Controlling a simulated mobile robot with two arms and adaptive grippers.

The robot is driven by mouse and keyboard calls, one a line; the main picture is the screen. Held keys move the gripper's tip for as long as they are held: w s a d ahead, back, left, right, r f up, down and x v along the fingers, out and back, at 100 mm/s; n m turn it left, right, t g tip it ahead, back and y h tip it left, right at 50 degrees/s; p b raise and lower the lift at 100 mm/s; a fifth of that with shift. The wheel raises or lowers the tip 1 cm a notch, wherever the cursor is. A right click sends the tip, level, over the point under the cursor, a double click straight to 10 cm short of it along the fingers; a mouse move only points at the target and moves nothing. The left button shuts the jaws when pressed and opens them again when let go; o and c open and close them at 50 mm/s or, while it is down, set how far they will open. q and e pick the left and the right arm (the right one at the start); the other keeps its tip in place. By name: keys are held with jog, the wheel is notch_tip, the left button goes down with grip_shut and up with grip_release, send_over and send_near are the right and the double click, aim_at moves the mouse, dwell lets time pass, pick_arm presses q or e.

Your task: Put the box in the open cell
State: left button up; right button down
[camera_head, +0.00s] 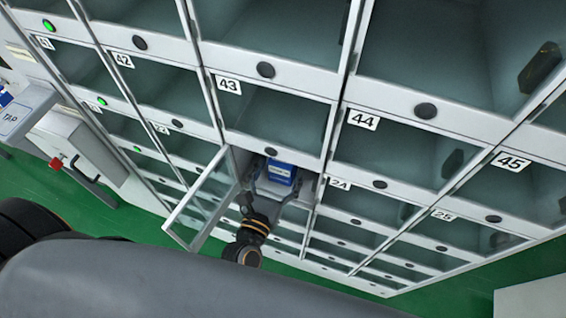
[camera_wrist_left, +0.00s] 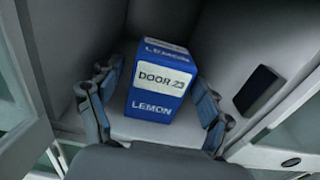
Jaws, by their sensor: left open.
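The blue box (camera_head: 281,173) stands inside the open cell (camera_head: 302,190) below the cell marked 43. In the left wrist view the box (camera_wrist_left: 160,84) stands upright on the cell floor (camera_wrist_left: 148,129), with a white label reading "DOOR 23" and the word LEMON. My left gripper (camera_head: 270,178) reaches into the cell. In the left wrist view its open fingers (camera_wrist_left: 152,104) are on either side of the box, with gaps visible between them and it. The cell's glass door (camera_head: 203,200) is swung open to the left. My right gripper is not in view.
Closed glass-fronted cells surround the open one, including those marked 42 (camera_head: 150,80), 44 (camera_head: 385,150) and 24 (camera_head: 350,205). A panel with a red button (camera_head: 56,163) is at the left. A dark rectangular block (camera_wrist_left: 258,88) is on the cell's right wall.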

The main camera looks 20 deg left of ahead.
pick_arm(q)
jog(key=s+b, duration=0.2)
jog(key=s, duration=0.7)
jog(key=shift+s+a, duration=0.2)
jog(key=shift+s, duration=0.2)
jog(key=s+f+m+g+h, duration=0.1)
jog(key=s+f+m+g, duration=0.25)
jog(key=f+m, duration=0.9)
jog(key=s+f+m+g+h, duration=0.15)
jog(key=f+m+g, duration=0.5)
jog(key=f, duration=1.15)
jog(key=s+a+f+m+g+y, duration=0.1)
jog(key=s+a+f+m+g, duration=0.2)
jog(key=s+f+m, duration=0.6)
jog(key=s+a+f+m+g+y, duration=0.2)
jog(key=s+a+f+m+g, duration=0.2)
jog(key=s+a+f+m, duration=0.3)
jog(key=s+f+m, duration=0.2)
jog(key=s+m, duration=0.1)
jog(key=shift+s, duration=0.3)
jog(key=shift+f, duration=0.1)
jog(key=shift+c, duration=0.4)
